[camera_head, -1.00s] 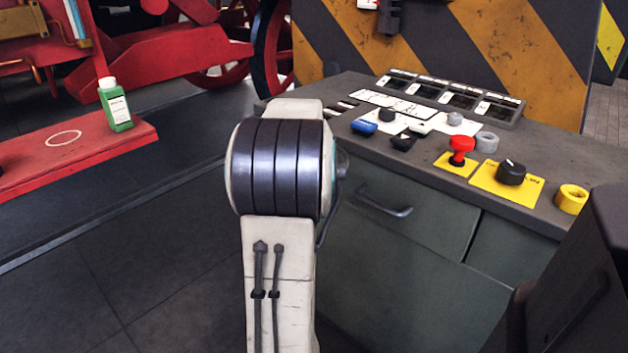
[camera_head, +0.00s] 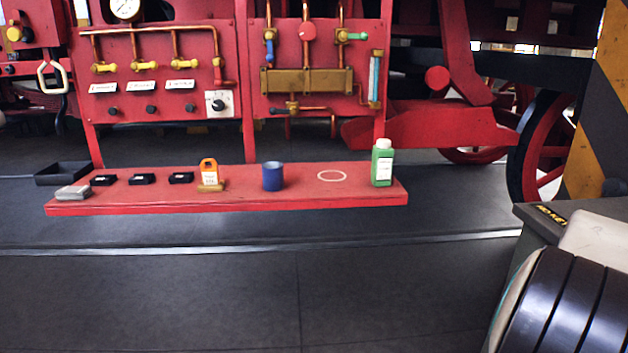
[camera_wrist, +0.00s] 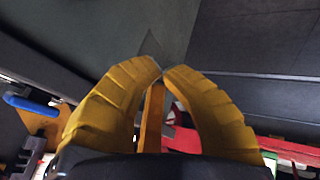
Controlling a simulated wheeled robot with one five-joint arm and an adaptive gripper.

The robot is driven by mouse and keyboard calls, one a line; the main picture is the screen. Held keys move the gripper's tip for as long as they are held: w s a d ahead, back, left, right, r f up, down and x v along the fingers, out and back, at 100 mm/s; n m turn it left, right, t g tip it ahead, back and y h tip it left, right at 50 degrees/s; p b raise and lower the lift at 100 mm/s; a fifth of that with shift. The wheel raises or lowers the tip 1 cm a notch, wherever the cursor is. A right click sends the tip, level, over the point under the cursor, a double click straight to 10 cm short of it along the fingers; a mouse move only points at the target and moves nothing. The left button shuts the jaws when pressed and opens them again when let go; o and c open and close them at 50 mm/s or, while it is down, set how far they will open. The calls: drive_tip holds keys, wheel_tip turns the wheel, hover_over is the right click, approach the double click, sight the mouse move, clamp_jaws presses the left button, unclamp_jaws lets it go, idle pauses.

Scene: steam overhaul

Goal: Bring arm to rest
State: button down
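My gripper (camera_wrist: 161,73) shows only in the wrist view. Its two yellow ribbed fingers curve inward and their tips meet or nearly meet. A narrow orange strip (camera_wrist: 151,118) shows in the gap between the fingers; I cannot tell that it is touched, and it may lie behind them. In the head view, part of my arm fills the lower right corner, and my gripper is out of view there.
Red valve panels stand behind. A grey console (camera_head: 540,225) is at right beside my arm. The floor before the shelf is clear.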

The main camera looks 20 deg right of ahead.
drive_tip(key=w+a+r+n+t+y+p, duration=0.1)
drive_tip(key=w+a+r+p, duration=0.25)
drive_tip(key=a, duration=0.45)
drive_tip(key=w+a+r+y+p, duration=0.1)
drive_tip(key=w+a+r+p, duration=0.3)
drive_tip(key=a, duration=0.3)
drive_tip(key=w+a+r+n+t+y+p, duration=0.1)
drive_tip(key=w+a+r+y+p, duration=0.1)
drive_tip(key=a+r+p, duration=0.45)
drive_tip(key=s+a+r+n+y+p, duration=0.1)
drive_tip(key=s+a+p, duration=0.1)
drive_tip(key=a, duration=0.5)
drive_tip(key=s+a+r+y+p, duration=0.1)
drive_tip(key=s+a+p, duration=0.2)
drive_tip(key=a+p, duration=0.2)
drive_tip(key=s+a+r+n+g+y+p, duration=0.1)
drive_tip(key=s+a+r+p, duration=0.1)
drive_tip(key=a, duration=0.7)
drive_tip(key=shift+s+n+p, duration=0.3)
drive_tip(key=shift+s+p, duration=0.35)
drive_tip(key=shift+p, duration=0.1)
drive_tip(key=shift+a+r, duration=0.1)
